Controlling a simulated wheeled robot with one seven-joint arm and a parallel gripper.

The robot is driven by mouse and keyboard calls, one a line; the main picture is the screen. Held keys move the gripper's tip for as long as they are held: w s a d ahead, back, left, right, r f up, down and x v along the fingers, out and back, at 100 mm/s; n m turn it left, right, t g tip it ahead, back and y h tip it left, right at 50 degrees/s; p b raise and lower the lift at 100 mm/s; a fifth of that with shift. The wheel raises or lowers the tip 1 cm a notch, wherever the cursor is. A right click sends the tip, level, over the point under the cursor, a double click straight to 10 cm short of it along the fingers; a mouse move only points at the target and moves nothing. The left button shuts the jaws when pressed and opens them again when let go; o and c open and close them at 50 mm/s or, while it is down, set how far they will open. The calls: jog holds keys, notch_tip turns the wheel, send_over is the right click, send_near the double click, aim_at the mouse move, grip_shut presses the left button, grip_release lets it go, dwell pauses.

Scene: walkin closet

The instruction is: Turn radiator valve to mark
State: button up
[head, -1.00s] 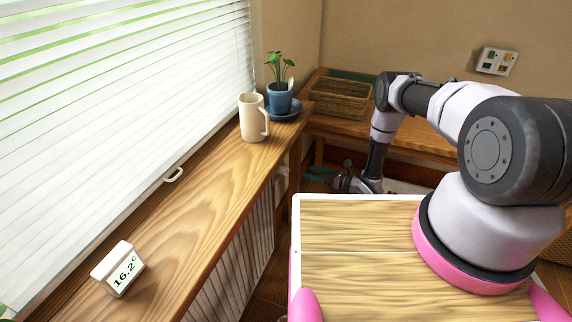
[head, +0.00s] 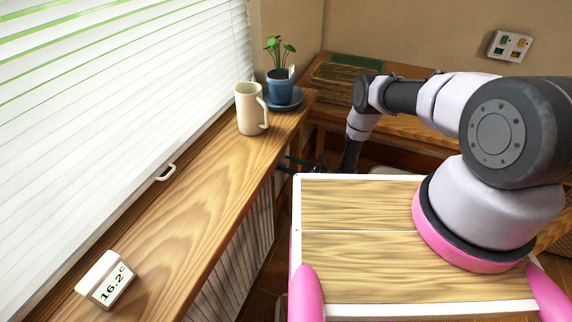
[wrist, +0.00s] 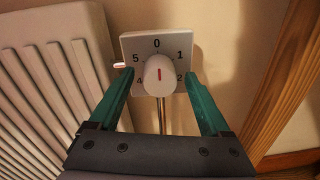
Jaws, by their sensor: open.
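The radiator valve's round white knob (wrist: 160,75) shows in the wrist view, with a short red line on its face pointing up toward the 0. Behind it is a square white dial plate (wrist: 133,42) with numbers around the knob; 0, 1, 2, 4 and 5 are readable. A small pale, reddish tab (wrist: 119,66) sticks out at the plate's left edge. My gripper (wrist: 158,79) is open, its green fingers on either side of the knob; I cannot tell whether they touch it. In the head view my gripper (head: 292,163) is dark and partly hidden beside the sill; the valve is not visible there.
The white radiator (wrist: 50,75) stands left of the valve, and a wooden post (wrist: 285,90) stands right. The wooden sill (head: 190,200) holds a mug (head: 250,110), a potted plant (head: 280,85) and a 16.2° display (head: 106,280).

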jog(key=shift+w+a, duration=0.15)
jog(key=shift+a, duration=0.3)
jog(key=shift+c, duration=0.3)
grip_shut()
